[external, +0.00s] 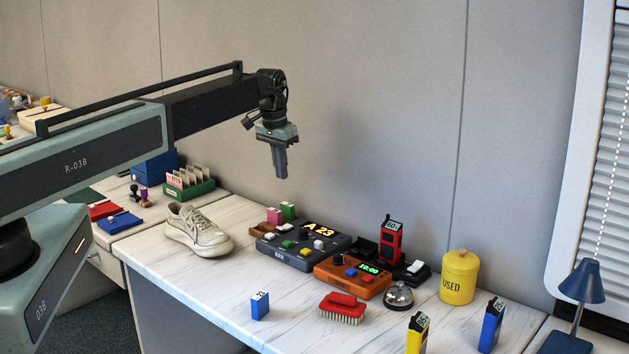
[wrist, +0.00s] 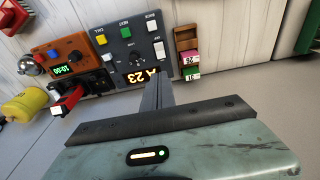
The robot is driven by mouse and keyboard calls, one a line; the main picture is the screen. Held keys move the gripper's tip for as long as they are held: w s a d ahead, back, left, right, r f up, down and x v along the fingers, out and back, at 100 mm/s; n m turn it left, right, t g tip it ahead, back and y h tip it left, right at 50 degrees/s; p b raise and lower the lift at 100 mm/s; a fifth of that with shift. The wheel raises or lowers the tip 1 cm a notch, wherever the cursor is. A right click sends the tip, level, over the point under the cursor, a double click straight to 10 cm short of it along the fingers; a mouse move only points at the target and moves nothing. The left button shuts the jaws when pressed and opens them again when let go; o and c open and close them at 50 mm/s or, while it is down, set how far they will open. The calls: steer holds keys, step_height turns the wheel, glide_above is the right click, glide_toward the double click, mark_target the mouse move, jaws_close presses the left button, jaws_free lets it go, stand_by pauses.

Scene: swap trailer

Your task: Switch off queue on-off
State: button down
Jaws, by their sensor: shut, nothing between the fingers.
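The queue unit is a dark grey console (external: 330,254) with a lit yellow "A 23" display, near the back of the white table. It also shows in the wrist view (wrist: 122,45), upside down, with yellow, green and white buttons in a row. A tall white rocker (wrist: 159,49) sits beside its dial in the wrist view; its label and tilt are too small to read. Another small white control (wrist: 108,58) is on the dial's other side. My gripper (external: 282,174) is shut and empty, pointing down well above the console. Its fingers (wrist: 158,86) overlap the display's edge in the wrist view.
An orange device (external: 352,278) showing "10:00" stands right of the console, with a red handset (external: 391,240) behind. A bell (external: 398,296), brush (external: 343,309) and yellow canister (external: 459,277) are close by. A white shoe (external: 197,231) stands left. The air around my gripper is clear.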

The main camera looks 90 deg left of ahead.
steer(key=b, duration=1.1)
glide_above(284, 228)
steer(key=a, duration=0.1)
steer(key=f, duration=1)
steer(key=shift+w+a+f, duration=0.1)
steer(key=shift+w+f, duration=0.2)
steer(key=shift+w, duration=0.05)
steer(key=f, duration=0.1)
steer(key=f+b, duration=0.1)
steer(key=b, duration=0.1)
steer(key=shift+s+d+f, duration=0.35)
steer(key=shift+d+f, duration=0.05)
steer(key=shift+s+d+f+b, duration=0.1)
steer(key=shift+f+b, duration=0.05)
steer(key=shift+b, duration=0.2)
